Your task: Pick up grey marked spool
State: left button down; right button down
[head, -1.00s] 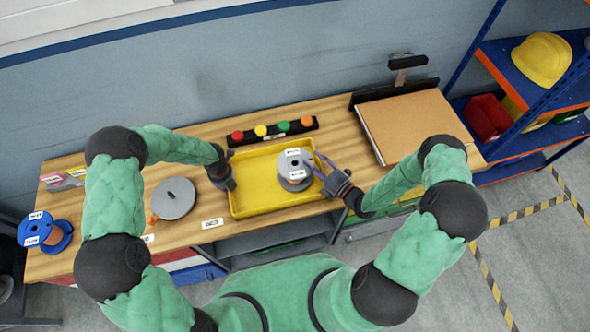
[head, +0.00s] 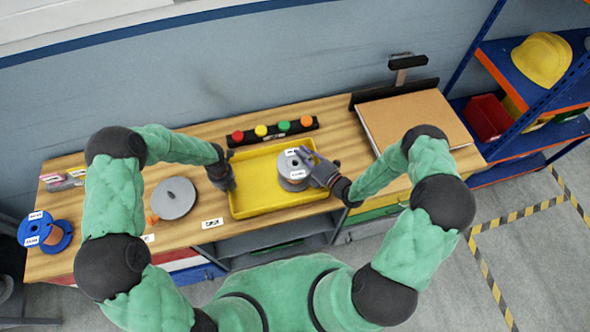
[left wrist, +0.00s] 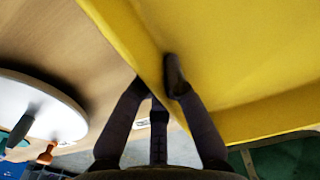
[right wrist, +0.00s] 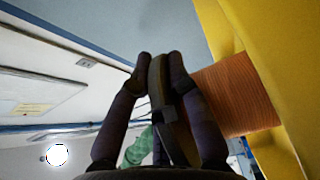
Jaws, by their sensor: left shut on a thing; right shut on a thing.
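The grey marked spool (head: 290,184) with white labels sits in the right part of the yellow tray (head: 247,202). In the right wrist view the spool's copper-coloured winding (right wrist: 235,95) shows beside its flange. My right gripper (head: 311,174) is shut on the spool's flange at its right side, with a finger on each face in the right wrist view (right wrist: 158,65). My left gripper (head: 229,182) is at the tray's left side. In the left wrist view (left wrist: 157,85) it is shut on the tray's yellow wall (left wrist: 130,40).
A grey round disc (head: 173,198) lies left of the tray. A blue spool (head: 45,234) is at the table's left end. A strip with coloured buttons (head: 272,132) runs behind the tray. A brown board (head: 420,125) lies to the right.

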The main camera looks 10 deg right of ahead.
jog(key=shift+r, duration=5.05)
pick_arm(q)
jog(key=c, duration=1.2)
grip_release()
jog(key=shift+c, duration=0.2)
notch_tip(320, 180, up, 12)
jog(key=shift+f, duration=0.1)
pick_arm(e)
jog(key=shift+d+f, duration=0.1)
